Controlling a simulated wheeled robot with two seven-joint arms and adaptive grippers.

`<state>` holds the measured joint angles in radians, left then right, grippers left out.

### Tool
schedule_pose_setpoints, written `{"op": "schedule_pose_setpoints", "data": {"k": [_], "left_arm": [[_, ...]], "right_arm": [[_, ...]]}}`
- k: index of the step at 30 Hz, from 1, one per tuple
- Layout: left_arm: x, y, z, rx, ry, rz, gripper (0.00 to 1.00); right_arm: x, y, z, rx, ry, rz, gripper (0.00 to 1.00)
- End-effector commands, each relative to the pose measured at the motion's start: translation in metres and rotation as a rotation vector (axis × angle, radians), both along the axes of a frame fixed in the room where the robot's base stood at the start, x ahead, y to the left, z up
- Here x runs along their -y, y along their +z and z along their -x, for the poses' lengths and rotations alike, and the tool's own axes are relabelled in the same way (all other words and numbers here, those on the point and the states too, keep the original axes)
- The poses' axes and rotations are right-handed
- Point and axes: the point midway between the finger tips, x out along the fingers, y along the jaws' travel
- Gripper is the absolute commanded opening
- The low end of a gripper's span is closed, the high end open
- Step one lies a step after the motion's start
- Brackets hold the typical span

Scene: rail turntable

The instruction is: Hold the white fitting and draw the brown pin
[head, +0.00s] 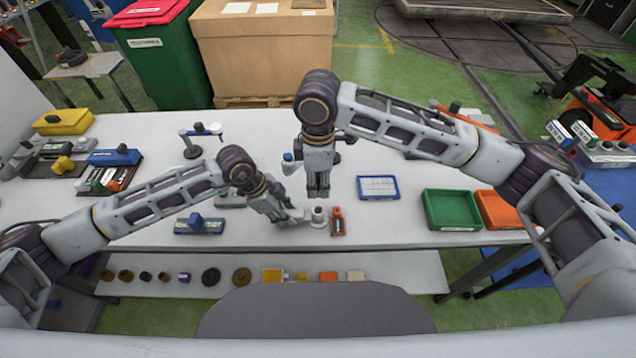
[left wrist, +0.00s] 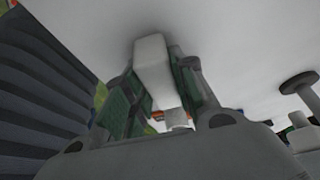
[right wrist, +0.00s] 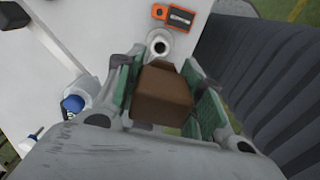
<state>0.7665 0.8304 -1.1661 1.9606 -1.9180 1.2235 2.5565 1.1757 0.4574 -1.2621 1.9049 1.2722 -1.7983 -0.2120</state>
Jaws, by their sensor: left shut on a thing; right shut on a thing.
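The white fitting (head: 319,216) stands on the white table near its front edge. My left gripper (head: 292,215) is shut on it from the left. In the left wrist view a white block of the fitting (left wrist: 152,62) lies between the green pads. My right gripper (head: 318,192) points down above the fitting. In the right wrist view it is shut on the brown pin (right wrist: 162,95), a tapered block between green pads. The fitting's round top with a dark opening (right wrist: 160,44) shows beyond the pin, seemingly apart from it. The pin is mostly hidden by the fingers in the head view.
An orange-and-black device (head: 338,222) stands just right of the fitting. A blue-framed card (head: 377,187), a green bin (head: 452,209) and an orange bin (head: 500,209) lie further right. A blue-topped grey block (head: 198,225) lies left. A lower shelf (head: 385,265) holds several small parts.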

Motion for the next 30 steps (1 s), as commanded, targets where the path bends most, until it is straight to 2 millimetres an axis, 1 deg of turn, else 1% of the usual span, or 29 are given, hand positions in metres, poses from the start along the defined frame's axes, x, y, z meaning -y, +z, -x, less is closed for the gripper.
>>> {"op": "schedule_pose_setpoints", "data": {"k": [7, 16, 17, 22, 23, 30], "left_arm": [[-0.0002, -0.0008, 0.0008, -0.002, -0.001, -0.001, 0.0], [-0.0001, -0.0008, 0.0008, -0.002, -0.001, -0.001, 0.0], [-0.0001, -0.0008, 0.0008, -0.002, -0.001, -0.001, 0.28], [-0.0001, -0.0006, 0.0005, -0.001, 0.0, -0.001, 0.49], [-0.0001, -0.0005, 0.0004, -0.001, 0.0, -0.001, 0.51], [-0.0001, -0.0001, 0.0001, 0.0, 0.0, 0.0, 0.51]], "right_arm": [[-0.0002, 0.0109, -0.0001, 0.002, 0.001, -0.001, 0.09], [0.0, 0.0126, -0.0001, 0.001, 0.0, 0.0, 0.09], [0.0, 0.0126, -0.0001, 0.001, 0.0, 0.0, 0.09], [0.0, 0.0125, -0.0001, 0.001, 0.0, 0.0, 0.09], [0.0, 0.0125, -0.0001, 0.001, 0.0, 0.0, 0.09], [0.0001, 0.0125, -0.0002, 0.001, 0.0, 0.0, 0.09]]}}
